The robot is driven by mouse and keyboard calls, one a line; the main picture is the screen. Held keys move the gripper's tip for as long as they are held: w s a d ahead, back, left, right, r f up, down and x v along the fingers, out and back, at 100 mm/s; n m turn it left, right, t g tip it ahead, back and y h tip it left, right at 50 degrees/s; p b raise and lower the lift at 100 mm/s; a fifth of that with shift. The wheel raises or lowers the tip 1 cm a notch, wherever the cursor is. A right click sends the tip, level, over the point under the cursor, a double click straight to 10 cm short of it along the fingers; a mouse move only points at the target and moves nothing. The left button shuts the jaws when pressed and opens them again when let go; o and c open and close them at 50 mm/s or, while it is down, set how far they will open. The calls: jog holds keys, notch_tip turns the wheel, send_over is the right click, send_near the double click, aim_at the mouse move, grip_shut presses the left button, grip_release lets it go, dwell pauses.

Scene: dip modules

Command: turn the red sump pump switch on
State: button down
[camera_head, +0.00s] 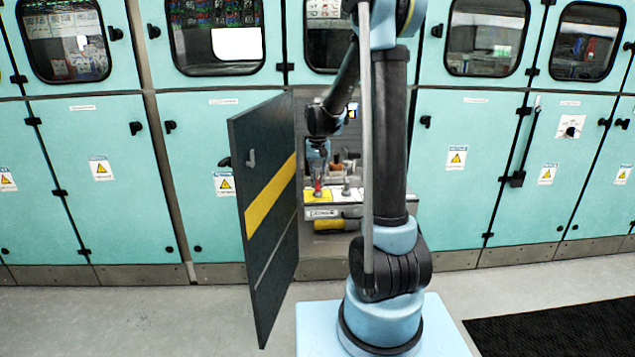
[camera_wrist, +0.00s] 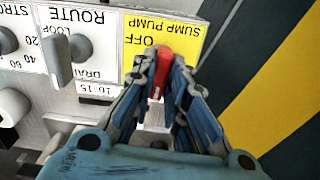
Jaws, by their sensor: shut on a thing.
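The red sump pump switch (camera_wrist: 162,68) shows in the wrist view on a yellow label (camera_wrist: 190,35) that reads SUMP PUMP and OFF, upside down in this view. My gripper (camera_wrist: 163,85) is shut on the red switch, with a finger on each side of it. The ends of the fingers partly cover the switch and the label. In the head view my gripper (camera_head: 318,165) reaches into the open cabinet, and the red switch (camera_head: 318,188) is a small spot just below it.
A grey ROUTE handle (camera_wrist: 62,60) stands close to the left of my gripper in the wrist view. The open dark cabinet door (camera_head: 266,215) with a yellow stripe is close on the left in the head view. Teal cabinets (camera_head: 120,215) line the wall.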

aim_at(318, 181)
jog(key=shift+w+n, duration=0.1)
jog(key=shift+n, duration=0.5)
jog(key=c, duration=1.6)
grip_release()
jog(key=shift+r, duration=0.1)
notch_tip(318, 181, up, 12)
